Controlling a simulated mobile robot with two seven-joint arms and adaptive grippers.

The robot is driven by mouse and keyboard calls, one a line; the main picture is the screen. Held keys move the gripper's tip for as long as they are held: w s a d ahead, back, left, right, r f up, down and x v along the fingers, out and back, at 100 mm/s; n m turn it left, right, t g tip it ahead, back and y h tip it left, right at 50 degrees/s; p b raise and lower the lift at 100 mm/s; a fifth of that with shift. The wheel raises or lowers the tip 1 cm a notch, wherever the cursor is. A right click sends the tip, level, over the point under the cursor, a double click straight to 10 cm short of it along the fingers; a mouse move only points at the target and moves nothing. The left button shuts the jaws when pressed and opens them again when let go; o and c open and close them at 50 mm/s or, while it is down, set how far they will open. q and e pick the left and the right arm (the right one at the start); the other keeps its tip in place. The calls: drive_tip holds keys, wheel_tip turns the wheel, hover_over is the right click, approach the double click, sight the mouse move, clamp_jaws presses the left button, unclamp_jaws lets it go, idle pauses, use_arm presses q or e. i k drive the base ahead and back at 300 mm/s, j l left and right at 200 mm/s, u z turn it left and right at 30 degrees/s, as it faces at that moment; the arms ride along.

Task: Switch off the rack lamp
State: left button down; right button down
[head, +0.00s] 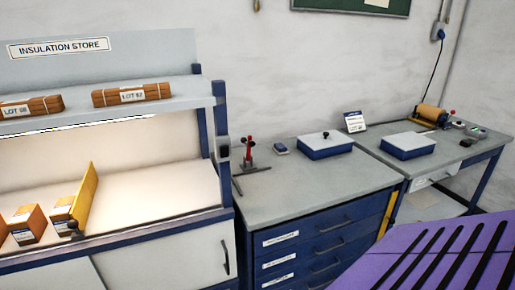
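The rack (203,200) labelled "INSULATION STORE" stands at the left. Its lamp is a thin bright strip (85,125) under the upper shelf, and it is lit: the back panel and lower shelf glow warm white. Neither of my grippers is in view.
Wrapped bundles (132,95) lie on the upper shelf; boxes (27,225) and a yellow divider (85,198) stand below. Right of the rack, a drawer bench (290,195) carries a red-handled tool (248,152) and a blue lidded box (325,149). Another bench (465,154) stands farther right.

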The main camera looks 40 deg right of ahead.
sight(224, 150)
drive_tip(key=z, duration=1.15)
